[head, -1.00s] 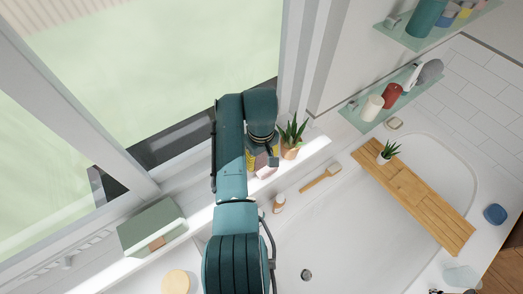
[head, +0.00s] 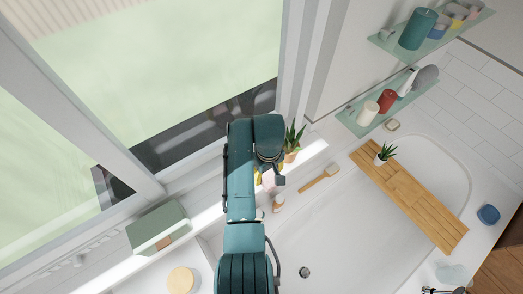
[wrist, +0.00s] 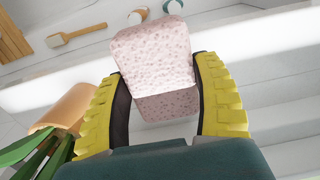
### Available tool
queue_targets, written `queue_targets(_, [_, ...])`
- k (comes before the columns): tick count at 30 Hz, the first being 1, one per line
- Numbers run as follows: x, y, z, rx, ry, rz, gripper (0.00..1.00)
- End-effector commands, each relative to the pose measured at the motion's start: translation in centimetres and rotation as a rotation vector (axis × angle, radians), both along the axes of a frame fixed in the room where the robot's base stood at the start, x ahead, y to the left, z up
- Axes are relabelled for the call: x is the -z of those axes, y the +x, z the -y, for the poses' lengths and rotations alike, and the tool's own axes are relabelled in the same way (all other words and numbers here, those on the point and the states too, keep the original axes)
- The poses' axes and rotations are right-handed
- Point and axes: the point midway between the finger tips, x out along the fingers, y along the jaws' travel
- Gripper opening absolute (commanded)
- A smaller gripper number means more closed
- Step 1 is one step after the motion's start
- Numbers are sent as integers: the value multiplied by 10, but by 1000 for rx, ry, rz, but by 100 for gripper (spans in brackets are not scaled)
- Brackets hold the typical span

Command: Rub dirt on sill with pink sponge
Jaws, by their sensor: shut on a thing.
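My gripper (wrist: 165,100) is shut on the pink sponge (wrist: 152,52), a speckled pink block between its two yellow fingers. Part of the sponge stands out past the fingertips. In the head view my gripper (head: 268,181) is beside the potted aloe, over the tub side of the window sill (head: 313,152), and my arm hides most of the sponge. The sill also shows in the wrist view (wrist: 275,50) as a bright sunlit band behind the sponge. I cannot tell whether the sponge touches it. No dirt is clearly visible; my arm covers part of the sill.
The potted aloe (head: 292,148) stands close to my gripper; its orange pot (wrist: 62,108) is near the left finger. A small bottle (head: 278,203) and a wooden brush (head: 319,179) lie toward the bathtub (head: 345,235). A green box (head: 158,227) is on the left.

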Motion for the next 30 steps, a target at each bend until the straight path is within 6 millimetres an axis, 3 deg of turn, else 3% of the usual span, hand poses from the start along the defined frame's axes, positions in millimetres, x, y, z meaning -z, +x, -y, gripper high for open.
queue_targets(1, [6,3,-2,0,1,-1,34])
queue_targets(17, [5,26,-17,6,1,-1,34])
queue_targets(21, [-25,26,-16,8,0,2,34])
queue_targets(30, [-50,25,-15,9,0,-1,34])
